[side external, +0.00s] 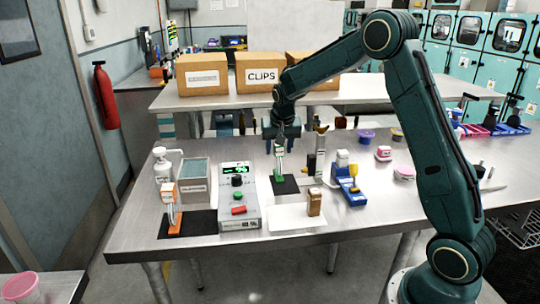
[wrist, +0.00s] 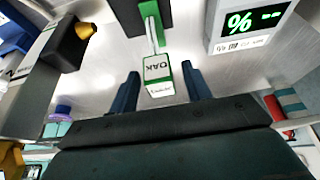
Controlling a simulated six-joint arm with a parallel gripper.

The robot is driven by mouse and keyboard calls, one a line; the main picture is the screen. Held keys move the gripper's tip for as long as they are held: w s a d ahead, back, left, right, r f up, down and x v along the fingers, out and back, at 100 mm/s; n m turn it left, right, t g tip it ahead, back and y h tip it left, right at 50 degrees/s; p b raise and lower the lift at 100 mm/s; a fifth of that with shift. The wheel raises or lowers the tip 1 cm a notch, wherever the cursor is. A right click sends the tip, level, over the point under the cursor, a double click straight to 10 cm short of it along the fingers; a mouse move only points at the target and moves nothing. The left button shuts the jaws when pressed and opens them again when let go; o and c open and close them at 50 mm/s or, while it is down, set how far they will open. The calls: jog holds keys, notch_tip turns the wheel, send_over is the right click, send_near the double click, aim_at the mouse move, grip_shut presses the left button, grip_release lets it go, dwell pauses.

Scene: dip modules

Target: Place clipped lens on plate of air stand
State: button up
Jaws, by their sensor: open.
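My gripper (side external: 283,138) hangs point-down over the middle of the table, with its fingers apart. In the wrist view my gripper (wrist: 160,75) has its two blue fingers on either side of a white and green clip piece (wrist: 158,72) with an upside-down label, perhaps "OAK". No finger visibly presses on it. A green piece (side external: 279,174) stands upright on a black mat (side external: 287,187) below my gripper. An orange holder (side external: 174,219) with a round, lens-like disc stands on another black mat (side external: 196,228) at left. I cannot tell which mat or plate belongs to the air stand.
A meter box (side external: 238,190) with a green display stands left of my gripper. A white sheet (side external: 290,217) with a small brown block (side external: 314,202) lies in front. A white bottle (side external: 163,168) and grey box (side external: 194,180) stand at left.

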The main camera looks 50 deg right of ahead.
jog(key=v, duration=1.1)
jog(key=shift+r, duration=0.2)
jog(key=shift+s+a, duration=0.1)
jog(key=s+a+r+n+t+y, duration=0.1)
jog(key=s+a+r+n, duration=0.4)
jog(key=s+a, duration=0.7)
jog(key=s+a+f+n+y, duration=0.1)
jog(key=s+a+n, duration=0.1)
jog(key=s, duration=0.6)
jog(key=s+a+f+n+t+y, duration=0.1)
jog(key=s+a+f+n, duration=0.1)
jog(key=s, duration=0.7)
jog(key=shift+s+a+f, duration=0.2)
jog(key=shift+a, duration=0.2)
jog(key=shift+o, duration=0.5)
